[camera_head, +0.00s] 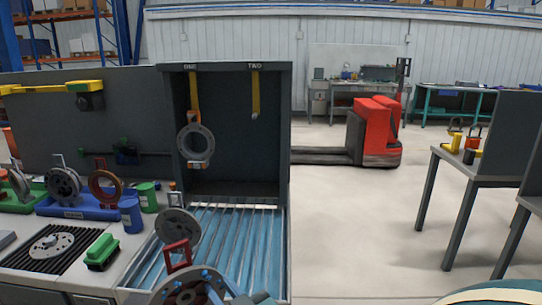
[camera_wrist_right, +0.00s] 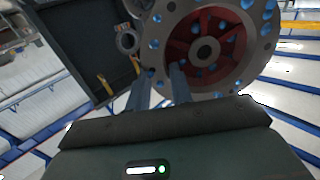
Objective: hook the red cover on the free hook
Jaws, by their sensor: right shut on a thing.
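The red cover (camera_head: 178,253) is low in the head view, a grey holed disc with a red hub and a red loop on top. In the right wrist view the disc and red hub (camera_wrist_right: 205,48) are just beyond the fingertips. My right gripper (camera_wrist_right: 160,85) is shut on it; the exact contact is unclear. Inside the dark cabinet, the hook under ONE (camera_head: 193,95) carries a grey ring cover (camera_head: 196,145). The hook under TWO (camera_head: 255,95) is bare. The held cover is apart from both hooks, low over the rollers. My left gripper is not in view.
A grey disc (camera_head: 178,232) with a loop stands behind the held cover at the roller bed (camera_head: 235,235). At left are a blue tray (camera_head: 75,212) with covers, a blue cup (camera_head: 131,216) and a green brush (camera_head: 101,252).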

